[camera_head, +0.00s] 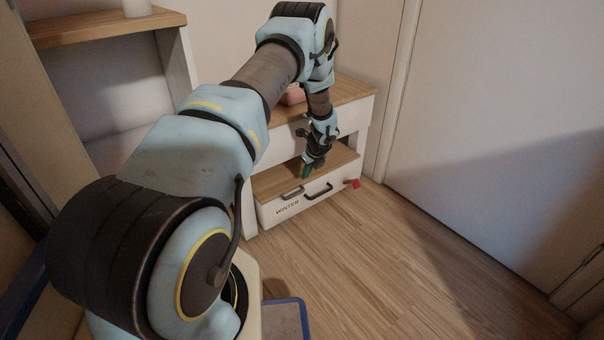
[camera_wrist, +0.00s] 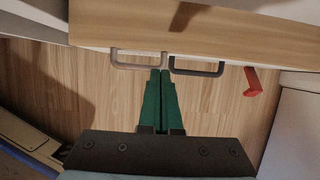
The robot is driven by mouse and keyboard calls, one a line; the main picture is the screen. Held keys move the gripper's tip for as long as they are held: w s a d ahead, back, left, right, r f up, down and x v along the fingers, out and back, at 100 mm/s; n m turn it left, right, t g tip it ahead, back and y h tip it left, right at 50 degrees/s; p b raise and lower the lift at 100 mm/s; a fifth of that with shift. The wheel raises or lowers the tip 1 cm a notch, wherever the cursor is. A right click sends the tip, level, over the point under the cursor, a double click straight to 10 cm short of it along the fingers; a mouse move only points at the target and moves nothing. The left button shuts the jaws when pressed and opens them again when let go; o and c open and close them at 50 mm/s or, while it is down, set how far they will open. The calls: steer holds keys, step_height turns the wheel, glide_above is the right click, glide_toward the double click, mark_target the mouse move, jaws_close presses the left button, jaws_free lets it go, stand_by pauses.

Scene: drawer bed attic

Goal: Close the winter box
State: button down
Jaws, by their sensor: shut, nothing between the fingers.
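The winter box (camera_head: 285,212) is a white box with "WINTER" on its front and a wooden top (camera_head: 280,180). It sticks out from under a white bench onto the floor. A grey-brown handle (camera_head: 292,193) and a black handle (camera_head: 319,190) are on its front, with a red piece (camera_head: 352,184) at the right end. My gripper (camera_head: 306,172) is shut and empty, its green fingers pointing down near the front edge. In the wrist view the fingertips (camera_wrist: 160,72) appear between the grey-brown handle (camera_wrist: 138,65) and black handle (camera_wrist: 197,72); contact cannot be told.
The white bench (camera_head: 350,120) with a wooden top stands over the box, with a pinkish object (camera_head: 293,95) on it. White shelving (camera_head: 110,95) is at left, a white door (camera_head: 500,120) at right. The wooden floor (camera_head: 380,260) before the box is clear.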

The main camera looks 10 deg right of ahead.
mark_target(271, 199)
steer(key=s+a+f+t+y+b, duration=0.3)
steer(key=s+a+f+y+b, duration=0.15)
steer(key=s+f, duration=0.35)
steer(key=s+a+f+t+y+b, duration=0.3)
steer(key=s+f+b, duration=0.25)
steer(key=s, duration=0.45)
step_height(271, 199, up, 4)
steer(key=d+t+b, duration=0.2)
steer(key=d+t, duration=0.1)
steer(key=t, duration=0.3)
steer(key=shift+h, duration=0.45)
steer(key=b+x, duration=0.5)
steer(key=x, duration=0.8)
steer(key=shift+w+a+f, duration=0.1)
steer(key=shift+f, duration=0.05)
steer(key=shift+w+a+b, duration=0.3)
steer(key=shift+w, duration=0.4)
steer(key=shift+r, duration=0.2)
